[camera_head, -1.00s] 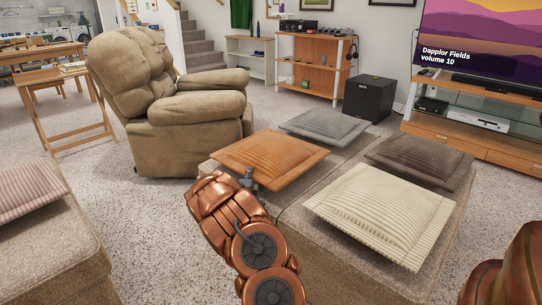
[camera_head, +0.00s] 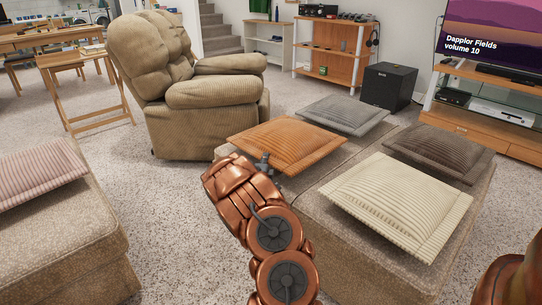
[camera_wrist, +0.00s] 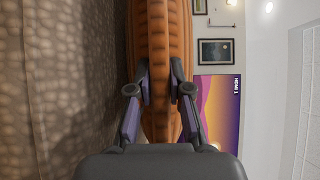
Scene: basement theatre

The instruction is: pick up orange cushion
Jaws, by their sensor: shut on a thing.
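The orange cushion (camera_head: 289,144) lies at the left end of the beige ottoman (camera_head: 317,207) in the head view, near the grey cushion. My gripper (camera_head: 266,160) is at its near edge, partly hidden by my copper-coloured wrist. In the wrist view the cushion (camera_wrist: 158,50) is seen edge-on between the two fingers of my gripper (camera_wrist: 160,92), one finger against each side. The gripper is shut on the cushion's edge. Whether the cushion is clear of the ottoman I cannot tell.
A grey cushion (camera_head: 343,114), a dark brown cushion (camera_head: 440,150) and a cream cushion (camera_head: 398,203) lie on the ottoman. A tan recliner (camera_head: 195,105) stands behind left. A sofa with a pink cushion (camera_head: 35,172) is at left. Carpet (camera_head: 160,205) between them is free.

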